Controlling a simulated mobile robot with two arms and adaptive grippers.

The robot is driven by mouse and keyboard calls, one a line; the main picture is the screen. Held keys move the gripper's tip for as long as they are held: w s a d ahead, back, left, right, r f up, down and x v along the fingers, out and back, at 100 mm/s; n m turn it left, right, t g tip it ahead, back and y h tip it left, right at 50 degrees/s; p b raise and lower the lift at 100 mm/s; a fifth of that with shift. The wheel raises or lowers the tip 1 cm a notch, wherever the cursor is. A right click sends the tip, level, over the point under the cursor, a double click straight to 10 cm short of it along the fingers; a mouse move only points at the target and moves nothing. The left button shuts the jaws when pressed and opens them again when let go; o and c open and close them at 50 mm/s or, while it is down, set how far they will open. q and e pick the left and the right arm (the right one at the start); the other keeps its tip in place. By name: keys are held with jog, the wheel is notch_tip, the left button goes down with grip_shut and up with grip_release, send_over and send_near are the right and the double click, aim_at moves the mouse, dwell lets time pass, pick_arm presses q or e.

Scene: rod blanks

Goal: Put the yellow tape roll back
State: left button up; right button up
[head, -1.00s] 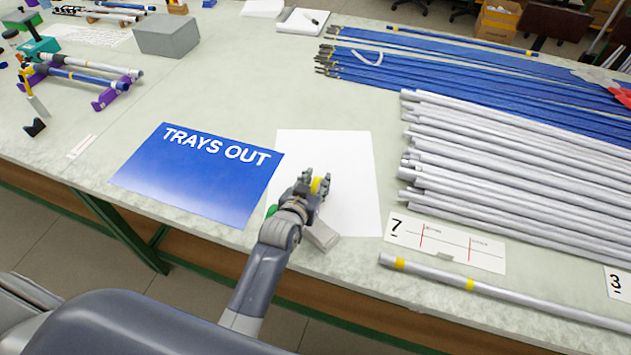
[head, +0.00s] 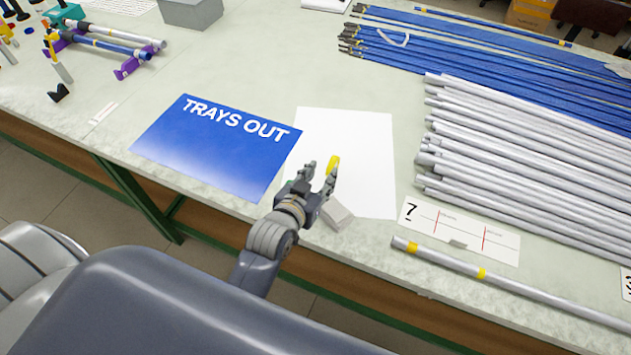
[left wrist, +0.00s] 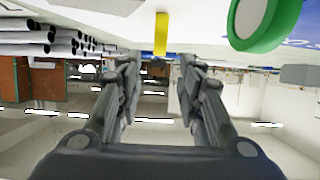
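The yellow tape roll (head: 333,164) stands on the white sheet (head: 360,150), just past my left gripper's fingertips. In the left wrist view the yellow roll (left wrist: 161,33) shows edge-on beyond the fingertips, with a gap to them. My left gripper (head: 319,173) is open and empty, low over the sheet; its two fingers stand apart in the left wrist view (left wrist: 157,62). A green roll (left wrist: 262,20) shows there too; in the head view it is mostly hidden behind my gripper. My right gripper is not in view.
A small grey block (head: 338,214) lies beside my left gripper. The blue TRAYS OUT sheet (head: 215,150) is to the left. Silver rods (head: 520,165), blue rods (head: 480,60), the card marked 7 (head: 460,230) and a yellow-banded rod (head: 500,278) lie to the right.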

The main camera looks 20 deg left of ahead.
pick_arm(q)
jog(key=shift+v, duration=1.25)
jog(key=s+f+g, duration=0.1)
jog(key=s, duration=0.1)
jog(key=s+f+g, duration=0.1)
jog(key=s+g, duration=0.1)
jog(key=s, duration=0.1)
jog(key=s+a+f+g, duration=0.1)
jog(key=s+f, duration=0.1)
jog(key=s, duration=0.1)
jog(key=shift+m+g, duration=0.3)
jog(key=shift+m, duration=0.1)
jog(key=s+a+f+g, duration=0.15)
jog(key=s+g, duration=0.45)
jog(key=s, duration=0.7)
notch_tip(320, 180, down, 25)
jog(key=s+m, duration=0.1)
jog(key=s+a+f+g, duration=0.2)
jog(key=s+a+f, duration=0.1)
jog(key=s+f, duration=1.4)
jog(key=shift+s+a+f, duration=0.15)
jog(key=shift+s+a, duration=0.05)
